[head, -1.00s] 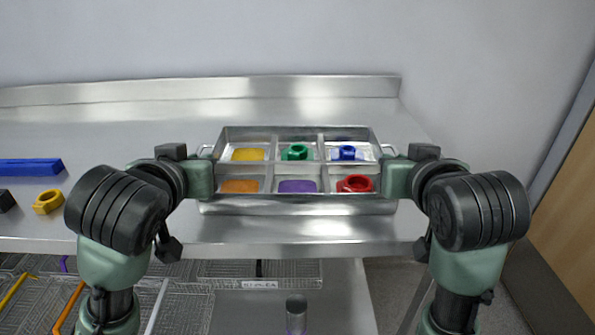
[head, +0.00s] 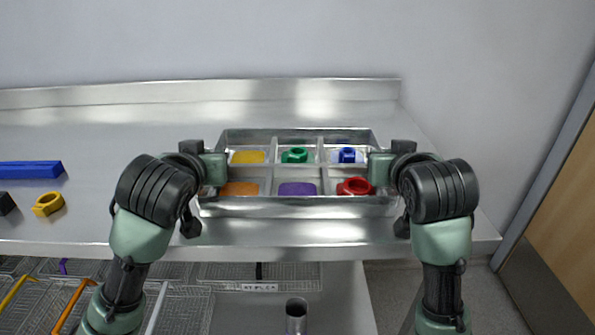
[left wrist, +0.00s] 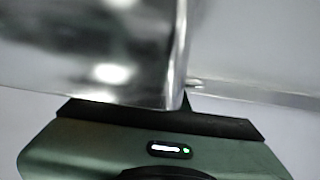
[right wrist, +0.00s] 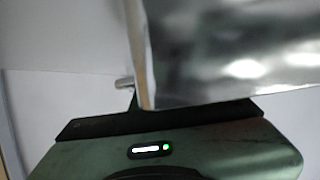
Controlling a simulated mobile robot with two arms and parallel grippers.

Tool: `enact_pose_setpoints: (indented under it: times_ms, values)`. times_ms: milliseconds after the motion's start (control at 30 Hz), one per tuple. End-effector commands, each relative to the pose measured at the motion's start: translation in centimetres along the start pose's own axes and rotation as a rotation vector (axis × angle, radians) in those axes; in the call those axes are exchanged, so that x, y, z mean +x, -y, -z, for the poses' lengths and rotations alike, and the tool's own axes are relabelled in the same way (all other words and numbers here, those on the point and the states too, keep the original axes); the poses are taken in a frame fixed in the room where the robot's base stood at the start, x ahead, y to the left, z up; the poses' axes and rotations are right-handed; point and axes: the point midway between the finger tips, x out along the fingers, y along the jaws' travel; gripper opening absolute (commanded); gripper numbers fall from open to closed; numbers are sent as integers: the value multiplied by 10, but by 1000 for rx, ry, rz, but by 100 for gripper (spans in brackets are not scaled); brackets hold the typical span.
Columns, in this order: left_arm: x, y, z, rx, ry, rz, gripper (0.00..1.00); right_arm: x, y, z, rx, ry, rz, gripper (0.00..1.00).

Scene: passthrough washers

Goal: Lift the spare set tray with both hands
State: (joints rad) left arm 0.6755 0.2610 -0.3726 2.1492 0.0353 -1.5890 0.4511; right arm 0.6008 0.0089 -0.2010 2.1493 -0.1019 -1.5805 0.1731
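The spare set tray (head: 300,206) is a shiny metal tray with several compartments, level on the steel bench. Its back row shows a yellow pad (head: 248,157), a green ring (head: 295,155) and a blue ring (head: 347,155). Its front row shows an orange pad (head: 240,189), a purple pad (head: 297,189) and a red ring (head: 355,187). My left gripper (head: 216,168) is at the tray's left end and my right gripper (head: 380,168) at its right end. Both hide the end handles. Tray walls fill much of the left wrist view (left wrist: 90,50) and right wrist view (right wrist: 235,50). The fingertips are hidden.
A blue bar (head: 30,169), a yellow ring (head: 48,204) and a black piece (head: 6,204) lie on the bench (head: 120,225) at left. Wire baskets (head: 185,300) and a metal cylinder (head: 296,312) are below. A raised back edge (head: 200,93) runs behind the tray.

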Motion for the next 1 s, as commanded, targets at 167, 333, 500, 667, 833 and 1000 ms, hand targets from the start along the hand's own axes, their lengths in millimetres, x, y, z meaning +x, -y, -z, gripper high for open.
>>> enact_pose_setpoints:
  times_ms: [167, 333, 500, 667, 833, 1000]
  values:
    - [0, 0, 0, 0, 0, 0, 0, 0, 0, 0, 0, 0, 0, 0]
    - [0, 0, 0, 0, 0, 0, 0, 0, 0, 0, 0, 0, 0, 0]
    - [0, 0, 0, 0, 0, 0, 0, 0, 0, 0, 0, 0, 0, 0]
    - [0, 0, 0, 0, 0, 1, 0, 0, 0, 0, 0, 0, 0, 0]
    - [0, 0, 0, 0, 0, 1, 0, 0, 0, 0, 0, 0, 0, 0]
    - [0, 0, 0, 0, 1, 1, 0, 0, 0, 0, 0, 0, 0, 0]
